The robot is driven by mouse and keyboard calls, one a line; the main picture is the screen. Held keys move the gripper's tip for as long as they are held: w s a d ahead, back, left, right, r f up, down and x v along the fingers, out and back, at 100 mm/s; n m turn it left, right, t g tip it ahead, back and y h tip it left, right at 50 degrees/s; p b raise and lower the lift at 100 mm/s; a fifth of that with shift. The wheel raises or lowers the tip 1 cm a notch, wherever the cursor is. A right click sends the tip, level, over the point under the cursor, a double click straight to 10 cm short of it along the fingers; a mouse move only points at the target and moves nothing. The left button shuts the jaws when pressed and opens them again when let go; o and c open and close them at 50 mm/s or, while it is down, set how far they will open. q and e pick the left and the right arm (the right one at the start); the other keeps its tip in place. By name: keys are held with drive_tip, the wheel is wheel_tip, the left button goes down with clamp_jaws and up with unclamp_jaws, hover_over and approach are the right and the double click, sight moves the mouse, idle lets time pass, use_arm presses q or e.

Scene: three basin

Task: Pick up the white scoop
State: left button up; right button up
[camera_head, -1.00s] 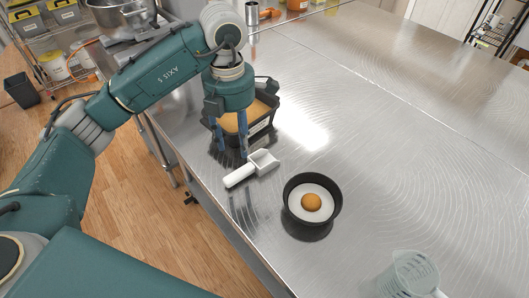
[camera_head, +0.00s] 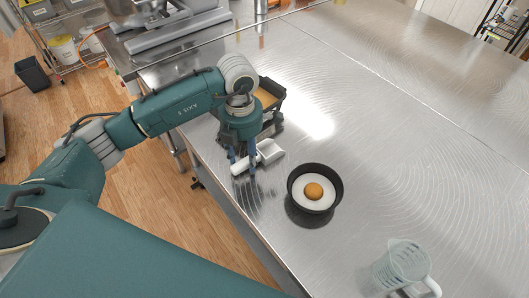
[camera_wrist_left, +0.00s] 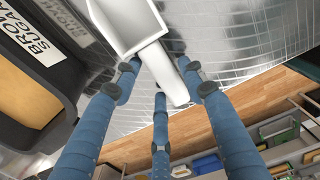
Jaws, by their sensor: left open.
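The white scoop (camera_head: 269,151) lies on the steel table between the dark bin and the black bowl. In the left wrist view the scoop (camera_wrist_left: 163,72) shows its handle running between my blue fingers. My left gripper (camera_head: 243,170) is open, with its fingertips down around the scoop's handle. I cannot tell whether any finger touches it. In the head view the gripper partly covers the handle. My right gripper is not in view.
A dark bin labelled brown sugar (camera_wrist_left: 62,50) stands close to the gripper. A black bowl (camera_head: 317,203) with white and orange-brown contents is to the right. A clear measuring cup (camera_head: 408,262) stands nearer. The table's left edge is close; its right side is clear.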

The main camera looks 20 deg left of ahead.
sight(245, 157)
use_arm(q)
drive_tip(key=c, duration=1)
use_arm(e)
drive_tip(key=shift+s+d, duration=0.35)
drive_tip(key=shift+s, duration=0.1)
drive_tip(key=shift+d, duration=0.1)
use_arm(q)
drive_tip(key=shift+r, duration=0.2)
wheel_tip(245, 157, up, 7)
drive_tip(key=shift+w+r+b, duration=0.1)
drive_tip(key=shift+b, duration=1)
wheel_tip(245, 157, up, 12)
drive_tip(key=shift+r, duration=0.25)
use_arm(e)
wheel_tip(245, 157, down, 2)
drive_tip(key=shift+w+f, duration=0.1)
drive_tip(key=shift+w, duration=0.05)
